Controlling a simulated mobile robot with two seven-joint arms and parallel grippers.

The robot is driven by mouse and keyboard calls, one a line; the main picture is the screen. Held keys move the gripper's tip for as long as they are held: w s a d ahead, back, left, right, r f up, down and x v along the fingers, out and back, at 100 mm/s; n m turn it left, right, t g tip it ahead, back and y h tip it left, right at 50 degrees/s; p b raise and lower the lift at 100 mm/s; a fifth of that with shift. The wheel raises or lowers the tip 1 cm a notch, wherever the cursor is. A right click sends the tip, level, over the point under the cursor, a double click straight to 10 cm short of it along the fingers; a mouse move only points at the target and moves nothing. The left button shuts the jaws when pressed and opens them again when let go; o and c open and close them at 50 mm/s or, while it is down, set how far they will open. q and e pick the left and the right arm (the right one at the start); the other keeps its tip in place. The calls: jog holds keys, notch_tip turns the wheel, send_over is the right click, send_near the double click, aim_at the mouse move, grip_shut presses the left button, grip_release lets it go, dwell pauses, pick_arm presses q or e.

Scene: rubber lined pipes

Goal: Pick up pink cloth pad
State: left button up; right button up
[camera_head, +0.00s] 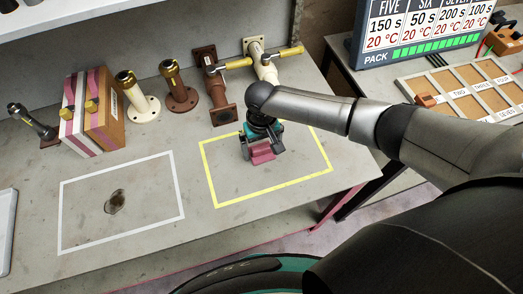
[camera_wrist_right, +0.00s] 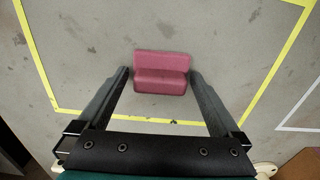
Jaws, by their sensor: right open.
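The pink cloth pad (camera_head: 262,154) lies on the grey table inside the yellow taped rectangle (camera_head: 219,206). It looks like a small folded block, and in the right wrist view the pad (camera_wrist_right: 161,73) sits between and just beyond my fingertips. My right gripper (camera_head: 262,156) is over the pad, pointing down, with its fingers apart on either side of it. In the right wrist view the gripper (camera_wrist_right: 160,75) is open, with a gap showing between the left finger and the pad; the right finger is very close to the pad's edge. My left gripper is not in view.
Several pipe pieces, including a brown flanged pipe (camera_head: 213,87) and a cream valve pipe (camera_head: 262,62), stand along the back. A pink-and-white striped box (camera_head: 83,115) stands at left. A white taped rectangle (camera_head: 150,220) holds a dark stain. A divided tray (camera_head: 470,98) is at right.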

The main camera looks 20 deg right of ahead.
aim_at(262, 147)
jog(key=shift+c, duration=0.4)
jog(key=c, duration=1)
jog(key=shift+r, duration=0.1)
notch_tip(262, 147, up, 20)
jog(key=p, duration=0.3)
jog(key=o, duration=0.8)
jog(key=c, duration=0.6)
jog(key=shift+c, duration=0.2)
